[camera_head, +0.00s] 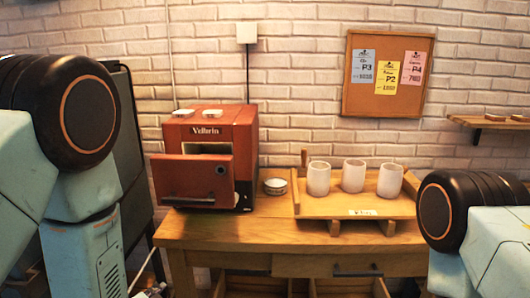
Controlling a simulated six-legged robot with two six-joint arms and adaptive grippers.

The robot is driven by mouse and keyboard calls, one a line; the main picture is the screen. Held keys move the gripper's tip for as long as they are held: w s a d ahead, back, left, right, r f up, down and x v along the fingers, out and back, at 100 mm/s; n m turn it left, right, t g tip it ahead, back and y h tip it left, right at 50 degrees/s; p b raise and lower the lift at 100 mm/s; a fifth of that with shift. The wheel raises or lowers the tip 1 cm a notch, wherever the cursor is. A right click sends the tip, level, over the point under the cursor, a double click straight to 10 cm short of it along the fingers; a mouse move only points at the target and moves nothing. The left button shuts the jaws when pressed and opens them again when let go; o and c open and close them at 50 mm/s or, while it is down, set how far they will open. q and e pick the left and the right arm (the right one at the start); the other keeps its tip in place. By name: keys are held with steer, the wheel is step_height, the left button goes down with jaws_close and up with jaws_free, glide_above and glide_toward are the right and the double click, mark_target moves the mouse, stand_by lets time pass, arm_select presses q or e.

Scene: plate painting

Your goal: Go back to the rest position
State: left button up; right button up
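Neither of my grippers shows in the head view. Only links of my own arms show, large and close, at the left edge and at the lower right. What the grippers hold, if anything, cannot be seen.
A wooden table (265,236) stands ahead against a brick wall. On it are a red oven-like box (244,139) with its front door (192,178) lowered open, a small bowl (275,187), and a wooden tray (330,207) bearing three white cups (353,176). A wall shelf (485,124) is at right.

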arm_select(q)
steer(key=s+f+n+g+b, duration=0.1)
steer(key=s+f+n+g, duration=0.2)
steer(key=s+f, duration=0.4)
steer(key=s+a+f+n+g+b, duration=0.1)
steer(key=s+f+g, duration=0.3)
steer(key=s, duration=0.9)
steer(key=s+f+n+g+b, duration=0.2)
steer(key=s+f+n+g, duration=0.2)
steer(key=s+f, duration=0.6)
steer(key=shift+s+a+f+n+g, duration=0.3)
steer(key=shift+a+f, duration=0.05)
